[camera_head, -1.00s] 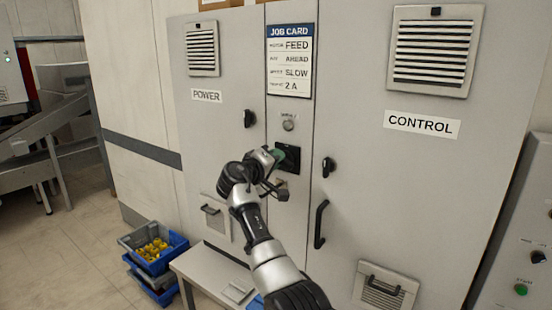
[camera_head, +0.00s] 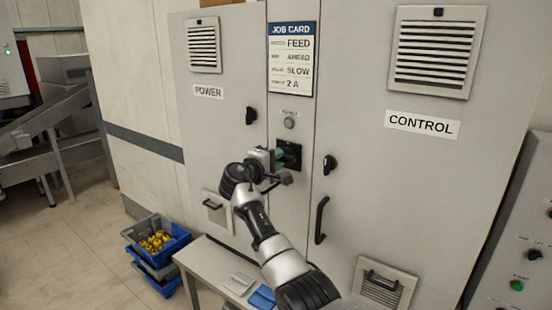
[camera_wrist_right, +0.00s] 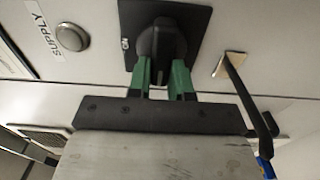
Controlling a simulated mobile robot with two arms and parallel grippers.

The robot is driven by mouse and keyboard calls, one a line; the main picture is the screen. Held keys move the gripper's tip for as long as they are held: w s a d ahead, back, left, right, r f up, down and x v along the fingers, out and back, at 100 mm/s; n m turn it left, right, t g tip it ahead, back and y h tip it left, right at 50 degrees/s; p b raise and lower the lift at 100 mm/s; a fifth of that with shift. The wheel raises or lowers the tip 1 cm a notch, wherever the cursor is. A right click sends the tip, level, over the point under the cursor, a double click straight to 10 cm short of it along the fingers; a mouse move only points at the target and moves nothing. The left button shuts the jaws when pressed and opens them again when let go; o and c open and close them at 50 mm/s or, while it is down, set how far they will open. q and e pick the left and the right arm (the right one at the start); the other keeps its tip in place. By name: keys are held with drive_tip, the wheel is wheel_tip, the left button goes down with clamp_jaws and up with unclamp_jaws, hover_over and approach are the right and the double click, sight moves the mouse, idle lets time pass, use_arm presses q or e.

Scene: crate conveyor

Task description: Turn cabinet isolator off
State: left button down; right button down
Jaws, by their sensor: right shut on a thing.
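The cabinet isolator (camera_head: 289,154) is a black rotary handle on a black square plate, on the narrow middle panel between the POWER and CONTROL doors. In the right wrist view the isolator handle (camera_wrist_right: 161,40) shows close up, with the letters "ON" at the left of its plate. My right gripper (camera_head: 279,158) is at the isolator; its green fingers (camera_wrist_right: 166,75) are shut on the handle's near end, one on each side. The handle's far part and exact angle are partly hidden by the fingers in the head view. My left gripper is not in view.
A round grey SUPPLY lamp (camera_head: 290,123) sits above the isolator.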

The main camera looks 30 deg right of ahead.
drive_tip(key=c, duration=1)
unclamp_jaws()
drive_tip(key=shift+b+v, duration=2.1)
drive_tip(key=shift+v, duration=3.3)
drive_tip(key=shift+f, duration=0.1)
